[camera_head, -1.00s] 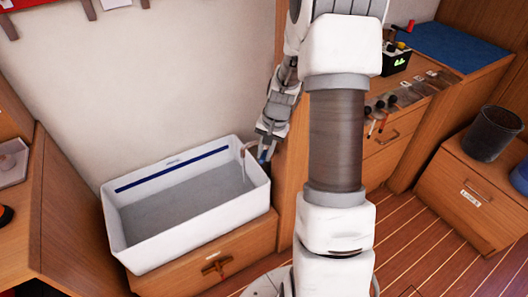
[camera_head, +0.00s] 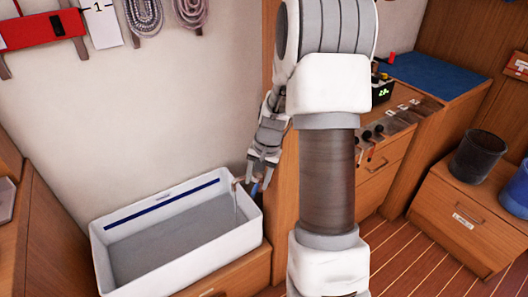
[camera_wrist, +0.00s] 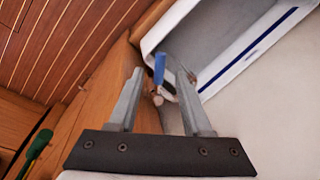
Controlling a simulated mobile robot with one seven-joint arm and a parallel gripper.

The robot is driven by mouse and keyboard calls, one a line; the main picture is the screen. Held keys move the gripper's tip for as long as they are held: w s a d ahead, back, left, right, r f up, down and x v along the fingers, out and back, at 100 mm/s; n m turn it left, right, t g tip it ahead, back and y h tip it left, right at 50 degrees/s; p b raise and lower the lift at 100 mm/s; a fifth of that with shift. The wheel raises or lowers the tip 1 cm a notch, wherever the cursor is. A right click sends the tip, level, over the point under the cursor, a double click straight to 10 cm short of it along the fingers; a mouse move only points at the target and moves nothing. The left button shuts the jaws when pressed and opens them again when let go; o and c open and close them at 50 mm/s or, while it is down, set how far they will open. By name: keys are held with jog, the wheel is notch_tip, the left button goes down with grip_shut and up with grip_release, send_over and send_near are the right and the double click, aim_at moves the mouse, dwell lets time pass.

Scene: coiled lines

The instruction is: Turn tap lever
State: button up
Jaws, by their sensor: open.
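The tap (camera_head: 237,184) stands at the right rim of the white basin (camera_head: 100,250), its spout bent over the inside. Its blue lever (camera_head: 255,188) is at the right, just below my gripper (camera_head: 256,180). In the wrist view the blue lever (camera_wrist: 159,68) stands up between the two fingertips of my gripper (camera_wrist: 159,73), with a gap on each side. The tap's pale body (camera_wrist: 157,98) is partly visible behind the fingers. My gripper is open. A thin pale streak hangs below the spout; I cannot tell whether it is water.
The wooden cabinet (camera_head: 285,195) is close on the right of the tap. The wall rises behind the basin, with coiled ropes (camera_head: 143,14) hung high. A green-handled tool (camera_wrist: 36,150) shows low in the wrist view. A dark bin (camera_head: 477,155) stands at far right.

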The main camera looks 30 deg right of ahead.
notch_tip(320, 180, up, 14)
jog(key=s+d+p, duration=0.2)
jog(key=shift+a+r, duration=0.1)
jog(key=shift+r, duration=0.05)
dwell(0.4)
